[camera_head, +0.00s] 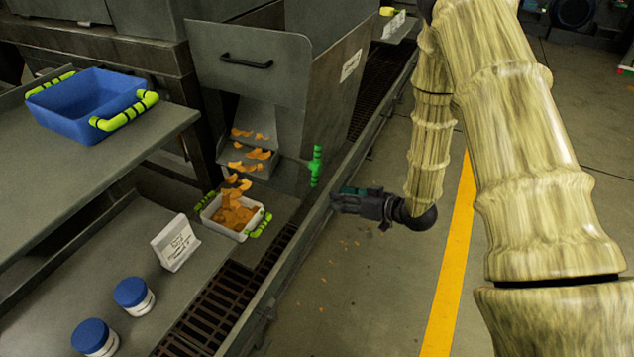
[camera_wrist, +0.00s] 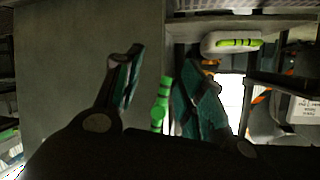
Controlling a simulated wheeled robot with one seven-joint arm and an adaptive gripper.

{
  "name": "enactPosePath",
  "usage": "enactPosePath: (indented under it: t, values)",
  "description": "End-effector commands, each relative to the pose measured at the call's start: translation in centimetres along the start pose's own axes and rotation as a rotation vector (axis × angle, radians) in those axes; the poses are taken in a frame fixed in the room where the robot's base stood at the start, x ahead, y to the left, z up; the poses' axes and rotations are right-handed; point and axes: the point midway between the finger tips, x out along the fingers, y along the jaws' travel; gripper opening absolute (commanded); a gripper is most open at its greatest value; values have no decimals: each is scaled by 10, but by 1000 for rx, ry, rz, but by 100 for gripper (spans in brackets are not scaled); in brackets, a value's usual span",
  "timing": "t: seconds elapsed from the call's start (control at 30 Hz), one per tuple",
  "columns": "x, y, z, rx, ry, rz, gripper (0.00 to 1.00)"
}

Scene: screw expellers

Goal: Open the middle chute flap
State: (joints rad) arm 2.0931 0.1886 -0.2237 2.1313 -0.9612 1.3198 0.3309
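The middle chute in the head view has a grey panel (camera_head: 250,62) with a black bar handle above an open spout (camera_head: 248,145) holding orange-brown flakes. A bright green handle (camera_head: 315,166) stands upright at the spout's right side; I cannot tell how it joins the flap. My gripper (camera_head: 338,198) is just right of and below this handle. In the wrist view my gripper's (camera_wrist: 162,85) two teal-padded fingers are apart, and the green handle (camera_wrist: 161,103) shows between them, seemingly not touched. The gap in depth is unclear.
A white tray (camera_head: 211,221) of flakes sits below the spout. A blue bin (camera_head: 72,118) stands on the left bench. A sign (camera_head: 175,242) and two blue-lidded jars (camera_head: 133,294) are on the lower shelf. A metal rail (camera_head: 290,262) runs beside my gripper; the floor right of it is open.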

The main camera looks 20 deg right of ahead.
Motion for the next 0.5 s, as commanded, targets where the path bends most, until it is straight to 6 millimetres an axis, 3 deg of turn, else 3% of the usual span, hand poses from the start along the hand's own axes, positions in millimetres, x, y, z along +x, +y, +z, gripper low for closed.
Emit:
enactPosePath:
  t: [0.17,0.5]
  values:
    - [7,15,-21,-57,108,-134,40]
    - [-13,24,-57,-139,228,-384,40]
